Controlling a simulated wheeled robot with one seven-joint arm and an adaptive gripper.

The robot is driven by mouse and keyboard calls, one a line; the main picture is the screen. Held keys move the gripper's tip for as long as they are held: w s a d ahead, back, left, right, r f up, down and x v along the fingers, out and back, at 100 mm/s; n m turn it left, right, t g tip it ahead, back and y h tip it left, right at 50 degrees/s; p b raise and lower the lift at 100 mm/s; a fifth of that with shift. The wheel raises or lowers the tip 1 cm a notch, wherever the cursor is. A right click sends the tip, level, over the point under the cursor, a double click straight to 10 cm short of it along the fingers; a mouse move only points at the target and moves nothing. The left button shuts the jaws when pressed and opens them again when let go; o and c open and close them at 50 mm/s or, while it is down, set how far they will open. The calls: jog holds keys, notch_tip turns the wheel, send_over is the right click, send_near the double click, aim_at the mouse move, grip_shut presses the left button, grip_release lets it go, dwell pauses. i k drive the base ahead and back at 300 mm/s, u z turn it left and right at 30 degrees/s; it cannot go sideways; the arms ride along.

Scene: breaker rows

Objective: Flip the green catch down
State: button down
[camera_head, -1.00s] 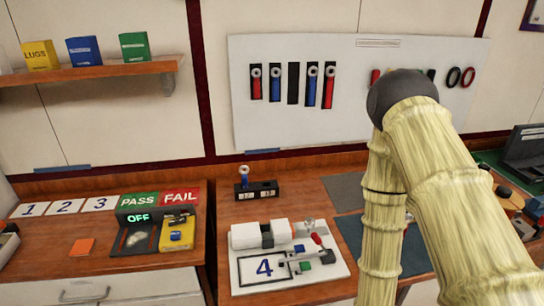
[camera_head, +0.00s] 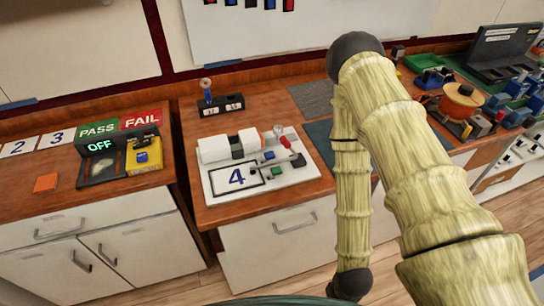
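A white board marked 4 (camera_head: 222,187) lies on the wooden bench, left of my arm. A small green piece (camera_head: 277,171) sits on its front part, likely the green catch. It is too small to tell whether it stands up or is down. A blue piece (camera_head: 269,155) and a red-tipped lever (camera_head: 285,142) are just behind it, and a black piece (camera_head: 250,171) is to its left. My gripper is not in view; only my arm's links show at the right.
A tester reading OFF (camera_head: 98,170) with PASS and FAIL signs is at the left. A small black block with a blue-stemmed piece (camera_head: 220,104) stands behind the board. An orange pot (camera_head: 460,101) and blue parts are at the right. A dark mat (camera_head: 322,135) lies beside the board.

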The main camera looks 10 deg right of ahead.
aim_at(275, 171)
jog(key=z, duration=2.3)
jog(key=k, duration=0.95)
jog(key=u, duration=2)
